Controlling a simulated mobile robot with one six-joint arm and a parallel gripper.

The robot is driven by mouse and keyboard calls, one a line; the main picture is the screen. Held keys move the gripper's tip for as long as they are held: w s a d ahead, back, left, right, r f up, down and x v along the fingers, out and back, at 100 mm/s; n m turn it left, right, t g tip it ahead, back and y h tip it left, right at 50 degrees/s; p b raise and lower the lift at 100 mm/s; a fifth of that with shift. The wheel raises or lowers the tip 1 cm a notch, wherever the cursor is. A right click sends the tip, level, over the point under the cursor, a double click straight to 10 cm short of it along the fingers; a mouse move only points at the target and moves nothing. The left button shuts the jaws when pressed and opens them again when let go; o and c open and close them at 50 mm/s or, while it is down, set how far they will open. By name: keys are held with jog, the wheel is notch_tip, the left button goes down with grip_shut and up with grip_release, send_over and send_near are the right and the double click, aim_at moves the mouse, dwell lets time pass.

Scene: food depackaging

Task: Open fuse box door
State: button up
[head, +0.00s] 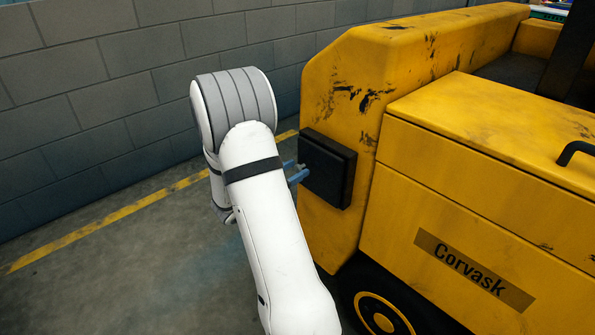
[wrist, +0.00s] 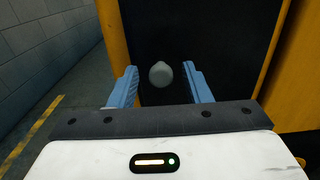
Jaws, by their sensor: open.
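The fuse box door (head: 327,168) is a black square panel on the end of a yellow vehicle. It looks shut. In the wrist view the dark door (wrist: 220,35) fills the upper middle, with a round grey knob (wrist: 160,74) on it. My gripper (wrist: 160,88) is open, with its blue fingers on either side of the knob. I cannot tell whether the fingers touch it. In the head view my gripper (head: 294,174) is close to the left side of the door, and the knob is hidden there.
The yellow vehicle (head: 470,195) marked Corvask takes up the right side, with a wheel (head: 382,315) below the door. A grey block wall (head: 90,85) runs behind. The floor (head: 130,270) on the left is clear, with a yellow line (head: 110,222) across it.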

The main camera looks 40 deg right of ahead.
jog(key=shift+d, duration=0.2)
jog(key=shift+c, duration=0.2)
grip_shut()
